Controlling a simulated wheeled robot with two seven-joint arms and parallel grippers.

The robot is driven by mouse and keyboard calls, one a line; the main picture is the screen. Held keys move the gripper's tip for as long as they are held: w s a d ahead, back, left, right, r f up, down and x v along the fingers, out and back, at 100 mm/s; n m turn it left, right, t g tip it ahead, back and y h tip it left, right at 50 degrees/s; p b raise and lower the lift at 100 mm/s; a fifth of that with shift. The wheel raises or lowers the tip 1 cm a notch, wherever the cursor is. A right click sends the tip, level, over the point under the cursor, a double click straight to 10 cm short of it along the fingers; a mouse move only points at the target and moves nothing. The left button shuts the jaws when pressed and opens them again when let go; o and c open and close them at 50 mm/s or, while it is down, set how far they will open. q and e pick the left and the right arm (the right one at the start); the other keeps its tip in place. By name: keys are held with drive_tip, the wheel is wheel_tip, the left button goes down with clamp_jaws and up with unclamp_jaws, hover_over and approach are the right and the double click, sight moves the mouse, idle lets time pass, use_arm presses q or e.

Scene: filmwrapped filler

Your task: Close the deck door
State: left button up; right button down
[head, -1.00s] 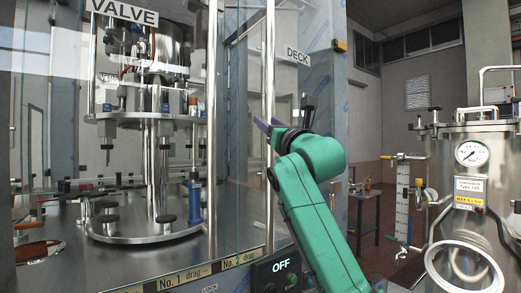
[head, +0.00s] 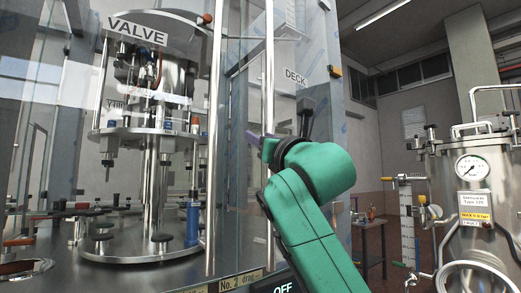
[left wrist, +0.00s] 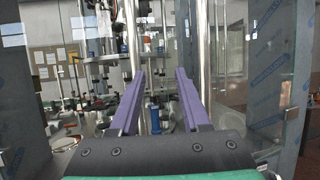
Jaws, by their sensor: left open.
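The deck door is a clear glass panel with upright chrome bars; a DECK label (head: 296,77) shows beside it. One chrome bar (head: 269,75) stands just above and behind my left gripper (head: 258,141) in the head view. A second bar (head: 213,130) stands farther left. In the left wrist view, my left gripper (left wrist: 159,73) has its two purple fingers spread wide and nothing between them. The nearer bar (left wrist: 203,40) rises just right of the right finger; contact cannot be told. My green arm hides the lower bar. My right gripper is not in view.
Behind the glass stands a steel machine with a VALVE sign (head: 137,31) and a round plate. An OFF display (head: 284,289) sits at the bottom edge. A steel tank with a gauge (head: 472,167) stands at right. A small dark table (head: 370,235) is behind my arm.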

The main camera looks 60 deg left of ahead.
use_arm(q)
drive_tip(key=shift+s+d+f, duration=0.25)
drive_tip(key=shift+s+d, duration=0.15)
drive_tip(key=shift+d, duration=0.05)
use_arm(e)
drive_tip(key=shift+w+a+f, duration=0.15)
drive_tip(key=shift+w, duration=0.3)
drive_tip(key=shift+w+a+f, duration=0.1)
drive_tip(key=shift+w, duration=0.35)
